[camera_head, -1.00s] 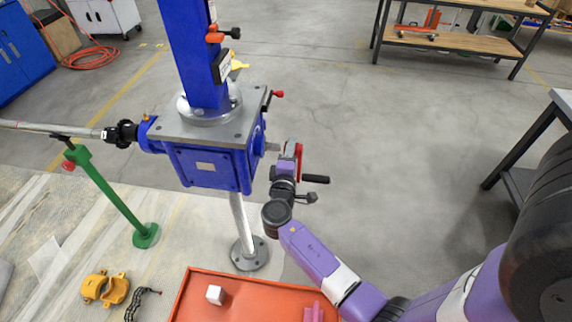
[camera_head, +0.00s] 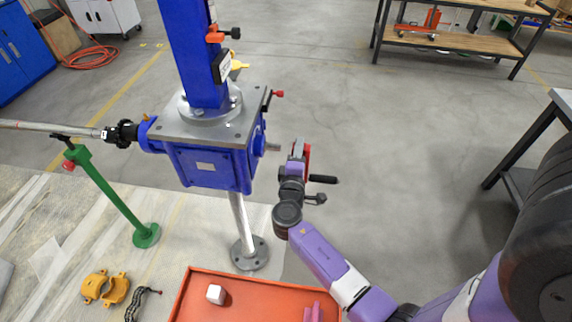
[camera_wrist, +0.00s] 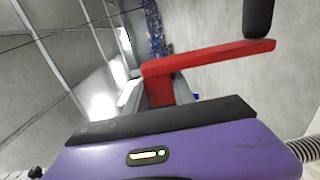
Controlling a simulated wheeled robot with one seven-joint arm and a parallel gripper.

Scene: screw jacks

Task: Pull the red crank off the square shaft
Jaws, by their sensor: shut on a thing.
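The red crank (camera_head: 307,153) with its black handle (camera_head: 323,179) is held in my gripper (camera_head: 297,152), to the right of the blue screw jack (camera_head: 208,165). The bare end of the grey shaft (camera_head: 273,146) sticks out of the jack's right side. A clear gap shows between the shaft and the crank. In the wrist view the red crank arm (camera_wrist: 215,56) runs right from between my grey jaws, with the black handle (camera_wrist: 257,18) at its far end. The grip itself is partly hidden by my gripper body.
A green stand (camera_head: 110,195) holds a rod at the left. Yellow clamp halves (camera_head: 106,287) lie on the floor. The floor to the right of my gripper is clear.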

